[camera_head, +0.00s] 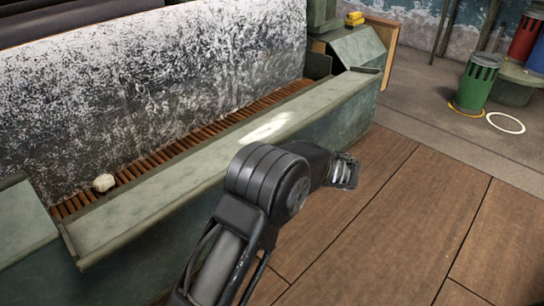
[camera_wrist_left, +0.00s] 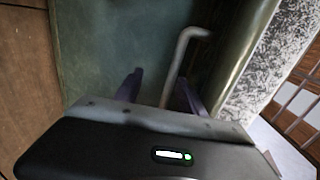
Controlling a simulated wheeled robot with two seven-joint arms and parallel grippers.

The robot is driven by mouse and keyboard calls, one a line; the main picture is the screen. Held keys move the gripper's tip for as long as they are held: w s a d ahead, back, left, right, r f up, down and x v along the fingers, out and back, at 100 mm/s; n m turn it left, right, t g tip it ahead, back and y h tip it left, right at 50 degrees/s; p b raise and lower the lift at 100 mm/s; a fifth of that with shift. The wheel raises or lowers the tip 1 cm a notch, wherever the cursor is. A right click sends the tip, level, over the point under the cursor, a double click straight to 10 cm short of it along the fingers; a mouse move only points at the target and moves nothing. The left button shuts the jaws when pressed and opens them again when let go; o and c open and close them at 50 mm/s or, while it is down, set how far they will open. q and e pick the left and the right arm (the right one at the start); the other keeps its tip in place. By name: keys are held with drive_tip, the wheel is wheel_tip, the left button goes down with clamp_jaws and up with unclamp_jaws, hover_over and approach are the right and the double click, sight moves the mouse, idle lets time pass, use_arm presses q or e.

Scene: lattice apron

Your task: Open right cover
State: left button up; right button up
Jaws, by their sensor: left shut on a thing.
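A bent pale metal handle (camera_wrist_left: 178,60) stands out against a dark green panel (camera_wrist_left: 105,48) in the left wrist view. I take this panel to be part of the cover. The two fingers of my left gripper (camera_wrist_left: 160,84) are on either side of the handle's rod and shut on it. In the head view my arm comes up from the bottom and bends right at a thick black joint. Its hand end (camera_head: 345,172) is beside the right part of the green front; the fingertips and handle cannot be made out there. My right gripper is not in view.
A green ledge (camera_head: 150,205) runs along a brown slatted strip (camera_head: 155,158) below a white speckled slab (camera_head: 150,85). A pale lump (camera_head: 104,182) lies by the slats. Wooden floor (camera_head: 420,215) is clear at right; a green bin (camera_head: 477,82) stands farther back.

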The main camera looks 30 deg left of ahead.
use_arm(q)
drive_tip(key=p+v, duration=0.1)
drive_tip(key=v, duration=0.6)
drive_tip(key=shift+d+p, duration=0.25)
drive_tip(key=shift+p, duration=0.05)
